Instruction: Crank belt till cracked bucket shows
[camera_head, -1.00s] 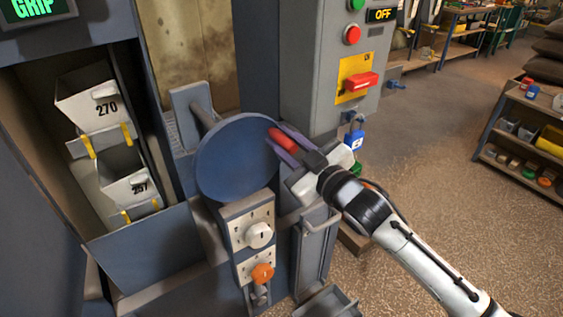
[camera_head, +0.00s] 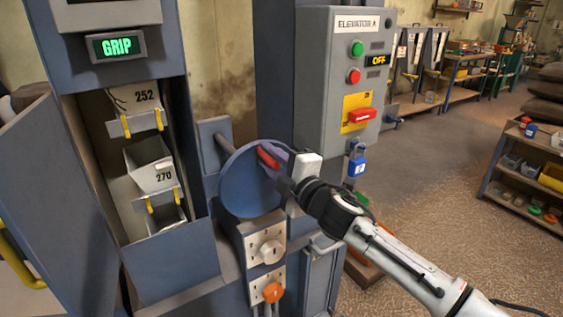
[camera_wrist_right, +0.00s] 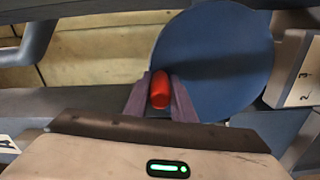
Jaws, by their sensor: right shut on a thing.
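The blue crank disc (camera_head: 240,190) stands on the elevator's side. My right gripper (camera_head: 268,158) is shut on its red handle (camera_head: 266,155), near the disc's top. In the right wrist view the red handle (camera_wrist_right: 160,90) sits between the two purple fingers. In the elevator opening, bucket 252 (camera_head: 136,97) is at the top, partly cut off by the frame; dark jagged lines like a crack show on its upper left. Bucket 270 (camera_head: 150,172) is below it, looking whole, and a third bucket (camera_head: 165,218) is mostly hidden lower down. My left gripper is out of view.
A green GRIP display (camera_head: 117,46) is above the opening. The grey control box (camera_head: 340,75) reads OFF and has a red switch handle (camera_head: 361,115); a blue padlock (camera_head: 357,166) hangs below. White and orange knobs (camera_head: 271,252) sit under the disc.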

